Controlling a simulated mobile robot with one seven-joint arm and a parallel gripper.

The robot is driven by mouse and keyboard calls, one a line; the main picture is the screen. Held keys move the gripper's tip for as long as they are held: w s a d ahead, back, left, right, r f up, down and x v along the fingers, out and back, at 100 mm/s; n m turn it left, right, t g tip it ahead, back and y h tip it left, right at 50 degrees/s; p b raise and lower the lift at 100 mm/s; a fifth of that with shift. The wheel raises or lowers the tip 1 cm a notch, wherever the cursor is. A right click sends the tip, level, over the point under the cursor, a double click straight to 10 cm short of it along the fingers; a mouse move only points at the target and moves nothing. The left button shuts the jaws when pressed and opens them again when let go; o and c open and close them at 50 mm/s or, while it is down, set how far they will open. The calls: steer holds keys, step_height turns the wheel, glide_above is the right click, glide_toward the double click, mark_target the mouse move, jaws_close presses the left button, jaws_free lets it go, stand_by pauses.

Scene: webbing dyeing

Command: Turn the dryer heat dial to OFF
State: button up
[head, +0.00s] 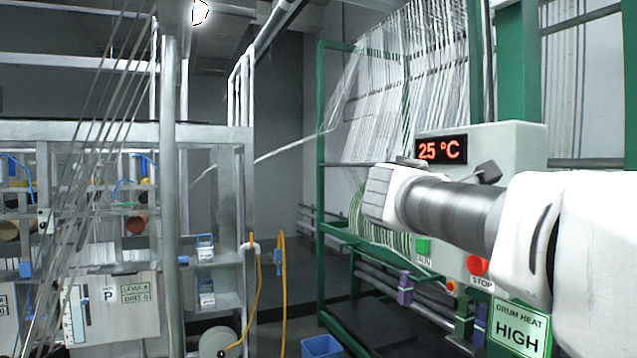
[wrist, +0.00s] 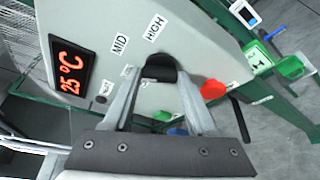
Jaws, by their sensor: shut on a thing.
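The dryer control box (head: 520,140) is pale grey-green with a red display (head: 441,150) reading 25 °C; the display also shows in the wrist view (wrist: 70,75). The black heat dial (wrist: 160,68) is on its face, near a MID label (wrist: 120,44) and a HIGH label (wrist: 154,27). Smaller labels beside it are partly covered and hard to read. My gripper (wrist: 160,76) has its fingers on either side of the dial, shut on it. I cannot tell exactly where the dial points. In the head view my arm hides the dial. A DRUM HEAT sign (head: 519,328) reads HIGH.
A red STOP button (head: 477,265) and a green button (head: 423,246) sit low on the box. In the wrist view the red button (wrist: 213,89) is close to my right finger. Green frame posts (head: 517,60) stand behind. A blue bin (head: 321,346) is on the floor.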

steer(key=shift+w+a+r+n+g+p, duration=0.15)
steer(key=shift+n+g+p, duration=0.8)
steer(key=shift+n+p, duration=0.65)
steer(key=shift+w+d+n+g+p, duration=0.1)
steer(key=shift+n+g+p, duration=0.8)
steer(key=shift+n+p, duration=0.65)
steer(key=shift+w+a+r+n+g+p, duration=0.15)
steer(key=shift+n+g+p, duration=0.95)
steer(key=shift+p, duration=0.8)
steer(key=shift+n, duration=0.25)
steer(key=o, duration=1.4)
steer(key=shift+c, duration=0.2)
steer(key=b+v, duration=0.1)
steer(key=v, duration=1.6)
steer(key=shift+a+f, duration=0.3)
steer(key=shift+f, duration=0.05)
